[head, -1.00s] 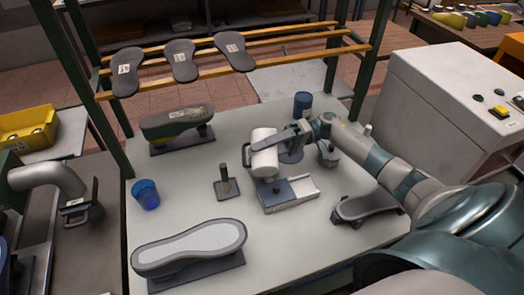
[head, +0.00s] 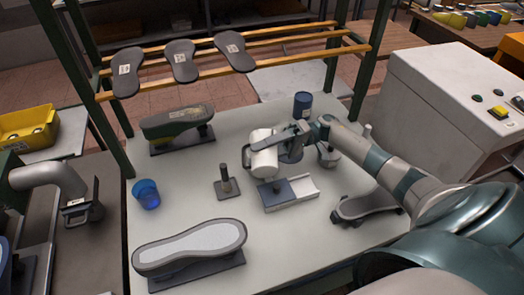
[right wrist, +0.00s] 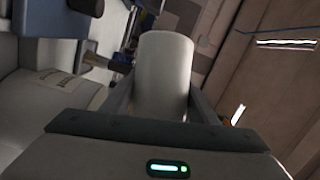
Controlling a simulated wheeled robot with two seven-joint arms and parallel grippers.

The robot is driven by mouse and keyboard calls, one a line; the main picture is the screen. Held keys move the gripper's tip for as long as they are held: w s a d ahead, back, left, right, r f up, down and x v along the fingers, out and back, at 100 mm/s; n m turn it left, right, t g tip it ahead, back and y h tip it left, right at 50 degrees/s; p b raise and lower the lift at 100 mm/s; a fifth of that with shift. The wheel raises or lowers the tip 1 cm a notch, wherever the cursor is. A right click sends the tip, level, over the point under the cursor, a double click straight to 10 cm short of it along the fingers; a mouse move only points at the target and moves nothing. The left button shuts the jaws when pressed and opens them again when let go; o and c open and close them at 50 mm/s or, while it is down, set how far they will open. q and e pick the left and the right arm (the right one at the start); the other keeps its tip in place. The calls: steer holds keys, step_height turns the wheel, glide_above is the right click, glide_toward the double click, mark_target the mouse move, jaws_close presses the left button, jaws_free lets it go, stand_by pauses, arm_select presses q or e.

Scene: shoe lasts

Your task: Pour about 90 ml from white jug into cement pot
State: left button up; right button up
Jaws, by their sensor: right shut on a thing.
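My right gripper (head: 297,138) is shut on the white jug (head: 264,158) and reaches it from the right. The jug shows close to upright behind the blue-and-white fixture, its handle on the left; I cannot tell whether it touches the table. In the right wrist view the jug (right wrist: 165,72) sits between the two fingers. A blue translucent cup (head: 146,194) stands at the table's left. A dark blue can (head: 302,105) stands at the back, behind the gripper. I cannot tell which vessel is the cement pot, nor see any liquid level. My left gripper is not in view.
A small post on a plate (head: 227,185) stands left of the blue-and-white fixture (head: 286,192). A rack (head: 180,82) spans the back. Bare table lies around the cup.

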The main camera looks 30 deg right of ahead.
steer(key=shift+w+r+m+p, duration=0.15)
steer(key=shift+r+m+p, duration=0.1)
steer(key=shift+m+p, duration=0.3)
stand_by(0.6)
steer(key=shift+f+n+b, duration=0.35)
steer(key=shift+f+b, duration=0.1)
steer(key=shift+b, duration=0.15)
steer(key=shift+s+a+r+n+h+b, duration=0.1)
steer(key=shift+s+r+n+h+b, duration=0.25)
steer(key=shift+n+b, duration=0.45)
steer(key=shift+n+p, duration=0.4)
steer(key=shift+s+f+n+h, duration=0.1)
steer(key=shift+f+n+h, duration=0.2)
steer(key=shift+n, duration=0.2)
steer(key=shift+r+n+p, duration=0.15)
steer(key=shift+n+p, duration=0.15)
steer(key=shift+p, duration=0.25)
